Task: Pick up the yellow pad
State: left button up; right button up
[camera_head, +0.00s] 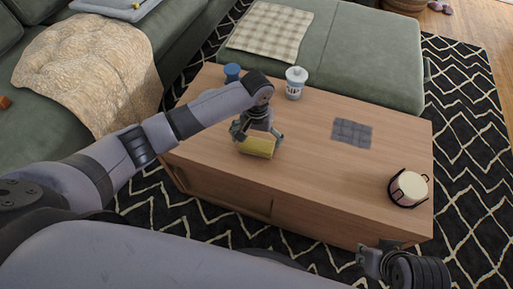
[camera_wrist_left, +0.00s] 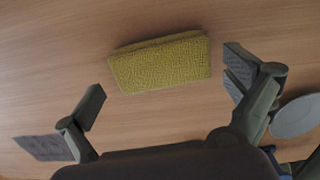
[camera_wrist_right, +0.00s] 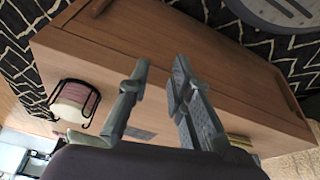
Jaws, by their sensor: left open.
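The yellow pad (camera_head: 257,147) is a small textured block lying on the wooden table near its front left side. It also shows in the left wrist view (camera_wrist_left: 160,62), flat on the wood. My left gripper (camera_head: 256,136) is just over the pad with its fingers spread. In the left wrist view its open fingertips (camera_wrist_left: 165,80) lie to either side of the pad's near edge, with a gap on both sides. My right gripper (camera_wrist_right: 155,80) is apart from the pad, beyond the table's front right corner. Its fingers are parted with nothing between them.
On the wooden table (camera_head: 310,190) stand a white jar (camera_head: 295,83), a blue-topped item (camera_head: 232,72), a dark grey flat square (camera_head: 351,132) and a candle in a black holder (camera_head: 408,188). A green sofa and ottoman (camera_head: 350,65) border it. The table's middle is clear.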

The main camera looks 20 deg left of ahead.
aim_at(256, 144)
pick_arm(q)
notch_tip(256, 144, down, 3)
jog(key=shift+a+f+b, duration=0.1)
jog(key=shift+b, duration=0.25)
pick_arm(e)
jog(key=w, duration=0.1)
jog(key=w+a+t, duration=0.1)
jog(key=w, duration=0.1)
jog(key=shift+f, duration=0.15)
pick_arm(q)
jog(key=shift+c, duration=0.5)
jog(key=c, duration=0.7)
pick_arm(e)
jog(key=shift+d, duration=0.1)
